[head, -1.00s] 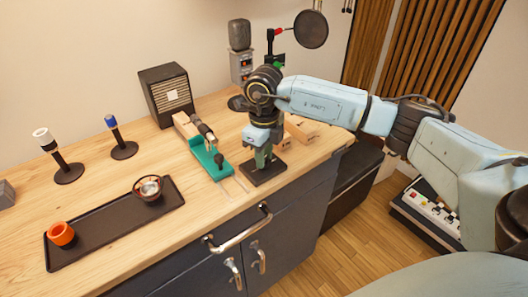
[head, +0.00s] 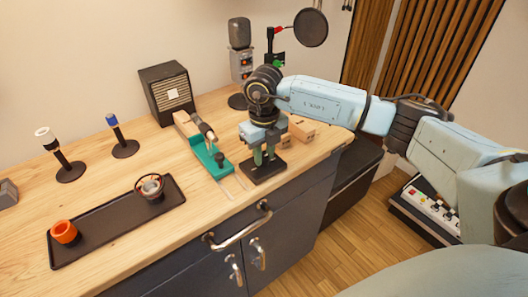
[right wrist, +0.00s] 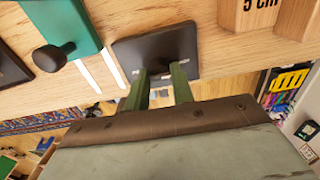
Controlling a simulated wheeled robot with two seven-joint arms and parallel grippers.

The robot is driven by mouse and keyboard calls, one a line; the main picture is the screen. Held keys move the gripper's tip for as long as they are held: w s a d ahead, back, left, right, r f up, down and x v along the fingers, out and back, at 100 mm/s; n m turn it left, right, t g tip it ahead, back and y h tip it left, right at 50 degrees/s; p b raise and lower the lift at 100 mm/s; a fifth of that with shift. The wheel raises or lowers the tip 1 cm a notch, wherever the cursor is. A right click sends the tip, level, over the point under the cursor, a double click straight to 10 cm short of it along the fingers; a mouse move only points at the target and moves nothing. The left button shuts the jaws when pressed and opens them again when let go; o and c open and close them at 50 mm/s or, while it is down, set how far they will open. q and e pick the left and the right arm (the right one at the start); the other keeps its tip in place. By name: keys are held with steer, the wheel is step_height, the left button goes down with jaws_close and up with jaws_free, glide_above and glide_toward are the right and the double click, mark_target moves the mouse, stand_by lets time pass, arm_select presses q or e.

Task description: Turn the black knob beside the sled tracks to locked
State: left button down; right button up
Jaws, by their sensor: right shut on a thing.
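A black square base plate (head: 254,177) lies on the bench beside the pale sled tracks (head: 236,185); the plate also shows in the right wrist view (right wrist: 150,48). My right gripper (head: 264,157) points down over this plate. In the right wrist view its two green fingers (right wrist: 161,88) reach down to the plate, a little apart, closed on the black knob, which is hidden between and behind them. The knob's angle and most of the plate's lettering are hidden. My left gripper is not in view.
A black tray (head: 108,232) with an orange cup (head: 64,232) and a dark bowl (head: 150,186) lies to the left. Wooden blocks (head: 301,128) stand just right of the gripper. A speaker (head: 167,92) stands at the back. The bench's front edge is close to the plate.

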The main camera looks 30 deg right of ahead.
mark_target(264, 156)
steer(key=o, duration=1)
steer(key=shift+r, duration=0.1)
step_height(264, 156, up, 13)
steer(key=shift+r, duration=0.1)
